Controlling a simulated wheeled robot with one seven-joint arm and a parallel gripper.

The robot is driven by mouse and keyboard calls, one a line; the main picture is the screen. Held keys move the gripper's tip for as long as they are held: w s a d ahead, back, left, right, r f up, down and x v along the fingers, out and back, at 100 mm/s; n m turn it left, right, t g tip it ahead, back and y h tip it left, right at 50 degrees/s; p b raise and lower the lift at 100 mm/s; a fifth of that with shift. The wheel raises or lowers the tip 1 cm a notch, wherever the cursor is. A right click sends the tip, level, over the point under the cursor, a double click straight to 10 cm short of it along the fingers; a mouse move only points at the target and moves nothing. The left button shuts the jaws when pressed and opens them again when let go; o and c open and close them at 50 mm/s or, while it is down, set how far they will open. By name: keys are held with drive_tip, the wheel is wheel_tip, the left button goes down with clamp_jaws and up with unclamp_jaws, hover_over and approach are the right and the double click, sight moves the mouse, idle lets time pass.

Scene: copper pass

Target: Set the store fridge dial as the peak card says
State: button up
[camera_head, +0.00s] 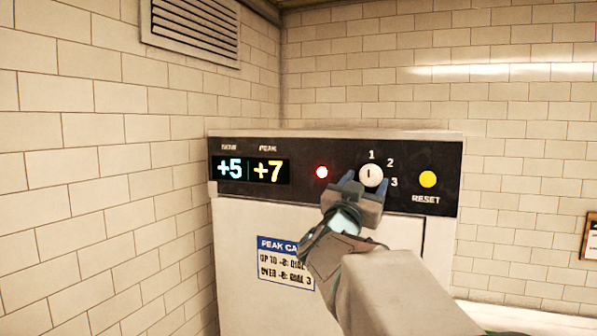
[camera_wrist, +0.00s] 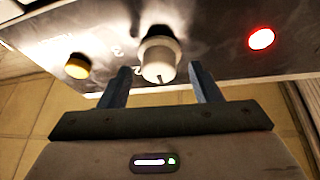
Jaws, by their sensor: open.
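The store fridge's dial (camera_head: 371,175) is a pale round knob on the black panel, with 1, 2 and 3 around its upper right. Its mark looks upright, towards 1. The wrist view shows the knob (camera_wrist: 159,60) from the other way up. My gripper (camera_head: 364,183) is open, its fingertips either side of the knob's near end, with gaps visible in the wrist view (camera_wrist: 160,70). The peak card (camera_head: 270,262) on the fridge front is partly hidden by my arm; its lower line ends in "DIAL 3", and the upper line's dial number is hidden. The display (camera_head: 249,170) reads NOW +5, PEAK +7.
A lit red lamp (camera_head: 322,172) is left of the dial. A yellow RESET button (camera_head: 428,179) is close on its right. The fridge (camera_head: 240,220) stands by tiled walls, with a vent (camera_head: 195,28) above left. A framed notice (camera_head: 590,237) is at the right edge.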

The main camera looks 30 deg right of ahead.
drive_tip(key=shift+x, duration=0.85)
drive_tip(key=shift+a, duration=0.1)
drive_tip(key=c, duration=0.9)
drive_tip(key=shift+s, duration=0.1)
drive_tip(key=shift+c, duration=0.2)
drive_tip(key=shift+r, duration=0.1)
